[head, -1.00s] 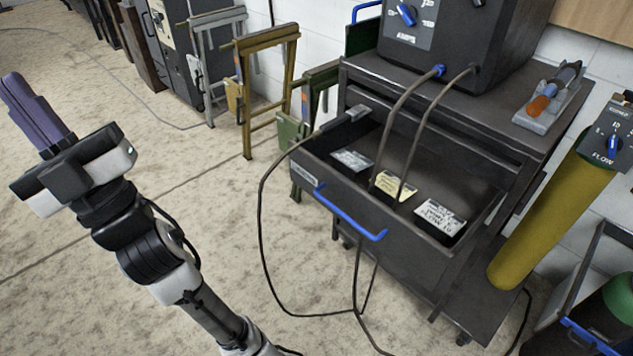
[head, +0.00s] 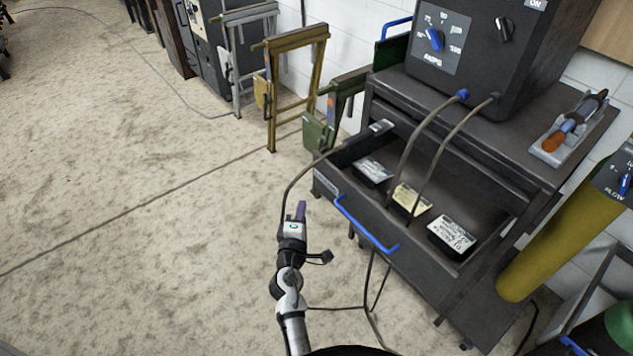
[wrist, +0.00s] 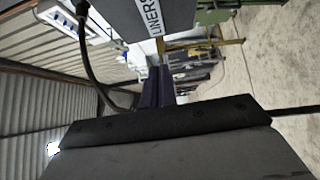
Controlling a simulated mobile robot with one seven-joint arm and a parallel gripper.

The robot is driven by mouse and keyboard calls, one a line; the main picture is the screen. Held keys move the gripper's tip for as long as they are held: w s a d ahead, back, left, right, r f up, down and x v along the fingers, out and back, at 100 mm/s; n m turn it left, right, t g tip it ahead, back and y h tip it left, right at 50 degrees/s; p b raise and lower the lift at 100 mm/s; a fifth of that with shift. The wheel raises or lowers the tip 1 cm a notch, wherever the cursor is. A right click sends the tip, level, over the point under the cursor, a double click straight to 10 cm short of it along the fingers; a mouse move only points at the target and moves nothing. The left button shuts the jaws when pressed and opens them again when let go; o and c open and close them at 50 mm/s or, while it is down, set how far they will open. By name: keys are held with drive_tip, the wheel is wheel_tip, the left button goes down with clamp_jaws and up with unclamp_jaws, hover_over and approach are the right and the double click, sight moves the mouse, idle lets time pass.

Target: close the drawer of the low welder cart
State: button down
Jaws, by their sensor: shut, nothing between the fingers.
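The low welder cart (head: 540,165) stands at the right in the head view. Its dark drawer (head: 335,181) is pulled out towards me, with a blue bar handle (head: 365,226) on its front. Cards and dark compartments show inside it. My gripper (head: 301,207) is shut and empty, with purple fingers, just left of the drawer front in the picture; I cannot tell whether it touches. In the wrist view the shut fingers (wrist: 157,84) point towards the drawer's front panel, which carries a LINERS label (wrist: 160,16).
Two cables run from the welder (head: 500,50) across the open drawer. A dark cable (head: 290,185) hangs by the drawer's left corner, close to my gripper. Metal stands (head: 298,85) are behind; the floor at left is clear.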

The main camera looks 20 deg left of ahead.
drive_tip(key=p, duration=0.1)
approach(318, 174)
drive_tip(key=w+a, duration=0.3)
drive_tip(key=shift+w+d+p, duration=0.75)
drive_tip(key=shift+w+d, duration=0.35)
drive_tip(key=shift+w, duration=0.25)
